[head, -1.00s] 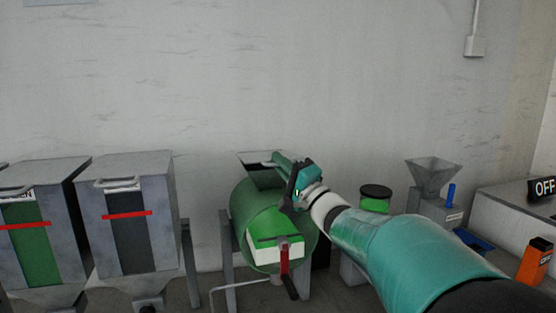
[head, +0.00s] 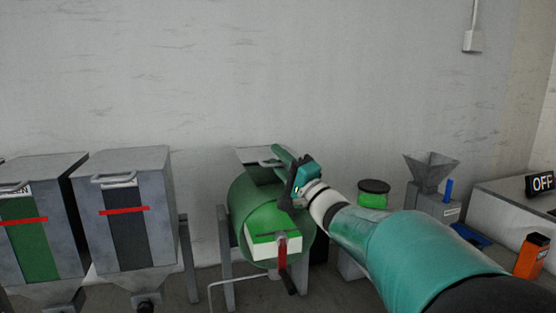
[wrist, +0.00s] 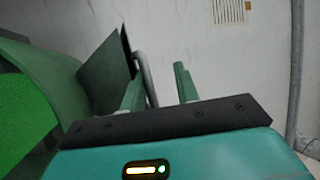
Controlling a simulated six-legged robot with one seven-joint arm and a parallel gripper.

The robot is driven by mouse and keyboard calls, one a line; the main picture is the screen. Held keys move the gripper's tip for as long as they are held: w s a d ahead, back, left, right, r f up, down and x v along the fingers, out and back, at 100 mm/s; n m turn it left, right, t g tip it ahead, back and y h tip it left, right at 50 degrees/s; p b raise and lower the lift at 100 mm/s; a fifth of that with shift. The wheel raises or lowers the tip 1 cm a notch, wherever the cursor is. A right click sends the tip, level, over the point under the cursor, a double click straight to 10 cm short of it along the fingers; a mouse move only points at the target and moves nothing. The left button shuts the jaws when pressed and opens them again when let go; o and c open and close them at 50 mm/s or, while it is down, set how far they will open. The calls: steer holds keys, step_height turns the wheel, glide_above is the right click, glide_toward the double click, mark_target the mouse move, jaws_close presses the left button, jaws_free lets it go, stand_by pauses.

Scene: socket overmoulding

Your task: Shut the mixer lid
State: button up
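The mixer is a green drum (head: 255,205) on a grey stand; it also shows at the left of the wrist view (wrist: 45,75). Its lid (head: 250,154) stands raised above a dark opening, with a grey handle on it. In the wrist view the lid is a dark green panel (wrist: 104,72), with a grey bar beside it. My gripper (head: 278,153) is over the top of the drum, right beside the lid. I cannot tell whether a finger touches the lid or bar.
Two grey hoppers (head: 125,205) stand left of the mixer. A red-handled lever (head: 283,255) is on the drum's front. To the right are a green container with a black top (head: 373,194), a grey funnel machine (head: 432,175) and an orange container (head: 531,256). The wall is close behind.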

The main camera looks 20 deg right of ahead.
steer(key=v, duration=1.3)
steer(key=shift+s, duration=0.15)
steer(key=shift+f, duration=0.1)
steer(key=s+a+f+n+g+y, duration=0.1)
steer(key=s+a+f+n+g, duration=0.1)
steer(key=s+a+f+g, duration=0.3)
steer(key=s+a+f+n+g, duration=0.2)
steer(key=a+n+g, duration=0.1)
steer(key=a, duration=0.3)
steer(key=s+a+f+n+g+y, duration=0.1)
steer(key=s+a+f+n+g, duration=0.15)
steer(key=a+g, duration=0.3)
steer(key=s+f+n+g+h, duration=0.2)
steer(key=s+f+g+h, duration=0.1)
steer(key=s+f+h, duration=0.45)
steer(key=s+d+f+n+t+h, duration=0.1)
steer(key=s+d+h, duration=0.3)
steer(key=d, duration=0.2)
steer(key=shift+f+n, duration=0.25)
steer(key=shift+n, duration=0.1)
steer(key=shift+d+t, duration=0.15)
steer(key=shift+t, duration=0.1)
